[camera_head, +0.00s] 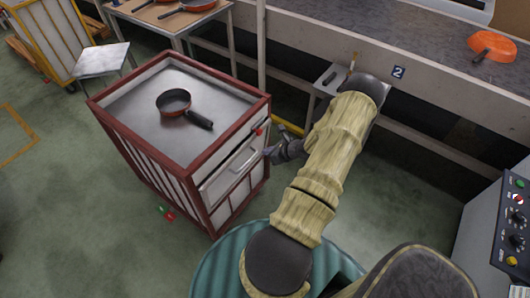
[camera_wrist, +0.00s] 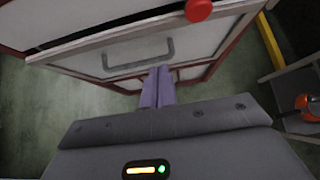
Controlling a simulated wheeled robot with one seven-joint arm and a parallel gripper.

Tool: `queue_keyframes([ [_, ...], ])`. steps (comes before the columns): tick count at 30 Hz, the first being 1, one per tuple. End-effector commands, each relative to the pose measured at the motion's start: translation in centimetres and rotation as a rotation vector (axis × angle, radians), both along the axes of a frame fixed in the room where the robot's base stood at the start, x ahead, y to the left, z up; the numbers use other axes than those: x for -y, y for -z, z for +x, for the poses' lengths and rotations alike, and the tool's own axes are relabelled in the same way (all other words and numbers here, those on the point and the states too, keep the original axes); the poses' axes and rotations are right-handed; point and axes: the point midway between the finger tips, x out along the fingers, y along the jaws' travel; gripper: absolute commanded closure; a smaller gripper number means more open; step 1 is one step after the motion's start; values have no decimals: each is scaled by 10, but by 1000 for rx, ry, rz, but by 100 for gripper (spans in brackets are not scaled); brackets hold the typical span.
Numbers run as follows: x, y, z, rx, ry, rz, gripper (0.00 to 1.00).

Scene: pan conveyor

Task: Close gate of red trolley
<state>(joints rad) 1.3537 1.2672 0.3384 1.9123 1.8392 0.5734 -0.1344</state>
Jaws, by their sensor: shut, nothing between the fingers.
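The red trolley (camera_head: 152,150) stands left of centre in the head view, a red frame with pale panels. Its pale gate (camera_head: 232,182) is on the side facing my arm and has a grey bar handle (camera_head: 243,161). The gate's top edge stands slightly out from the frame, with a dark gap behind it in the wrist view (camera_wrist: 110,38). A red knob (camera_wrist: 198,9) sits above the gate. My gripper (camera_head: 272,153) is shut and empty, with its fingers (camera_wrist: 157,85) just in front of the gate, below the handle in the wrist view. Contact is unclear.
A red pan (camera_head: 174,102) lies on the trolley top. A long counter (camera_head: 420,50) with an orange pan (camera_head: 491,47) runs along the back. A control panel (camera_head: 514,225) stands at right. A yellow trolley (camera_head: 50,45) is at upper left. The left floor is mostly free.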

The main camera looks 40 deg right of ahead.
Motion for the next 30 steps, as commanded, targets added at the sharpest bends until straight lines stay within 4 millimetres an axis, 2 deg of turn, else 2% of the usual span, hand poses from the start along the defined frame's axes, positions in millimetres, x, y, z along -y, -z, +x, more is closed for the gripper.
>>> queue_keyframes([
  [6, 10, -27, -37, 0, 14, -1, 100],
  [12, 14, -39, -54, 0, 18, 0, 100],
  [20, 9, -40, -51, 0, 4, 2, 100],
  [25, 3, -44, -46, -3, -31, -12, 71],
  [28, -13, -55, -36, -14, -131, -49, 70],
  [30, -33, -67, -26, -28, -248, -93, 70],
])
